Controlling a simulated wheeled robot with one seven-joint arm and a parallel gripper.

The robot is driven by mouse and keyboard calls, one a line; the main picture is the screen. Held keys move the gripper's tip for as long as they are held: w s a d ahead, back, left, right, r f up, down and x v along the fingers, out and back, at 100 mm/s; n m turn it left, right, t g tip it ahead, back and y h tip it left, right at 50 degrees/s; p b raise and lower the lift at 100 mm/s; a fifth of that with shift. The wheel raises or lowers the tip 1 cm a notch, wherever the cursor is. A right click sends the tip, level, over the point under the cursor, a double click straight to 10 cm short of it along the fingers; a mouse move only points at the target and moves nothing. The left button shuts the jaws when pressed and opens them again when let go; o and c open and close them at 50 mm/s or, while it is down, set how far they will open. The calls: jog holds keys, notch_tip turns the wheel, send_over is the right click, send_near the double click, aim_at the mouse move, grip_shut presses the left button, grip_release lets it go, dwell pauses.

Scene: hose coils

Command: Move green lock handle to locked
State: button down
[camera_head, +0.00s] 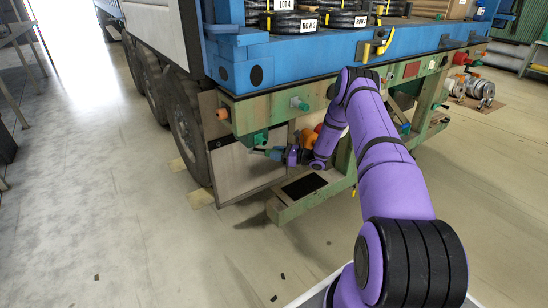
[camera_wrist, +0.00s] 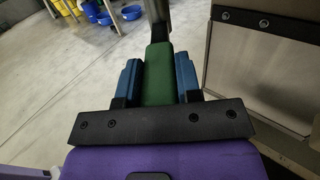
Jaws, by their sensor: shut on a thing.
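The green lock handle (camera_wrist: 157,72) is between the two blue fingers of my gripper (camera_wrist: 158,80) in the wrist view. The fingers are shut on it, one on each side. A grey metal bar runs from the handle's far end toward the top of the picture. In the head view, my gripper (camera_head: 268,153) is small, below the truck's green frame beam and beside a grey panel. The handle itself is hard to make out there. A green bracket (camera_head: 254,138) hangs just above the gripper.
The blue truck bed (camera_head: 300,55) and its green frame beam (camera_head: 270,112) stand over my gripper. A grey panel (camera_wrist: 262,75) is close on the right in the wrist view. Wheels (camera_head: 186,125) stand to the left. The floor (camera_head: 90,180) at left is open.

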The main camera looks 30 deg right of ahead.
jog(key=shift+w+d+n+g+y, duration=0.9)
jog(key=shift+n+g+y, duration=0.2)
jog(key=shift+g+y, duration=0.15)
jog(key=c, duration=0.8)
grip_release()
jog(key=v, duration=1)
jog(key=shift+s+d, duration=0.2)
jog(key=shift+d, duration=0.1)
jog(key=shift+r, duration=0.1)
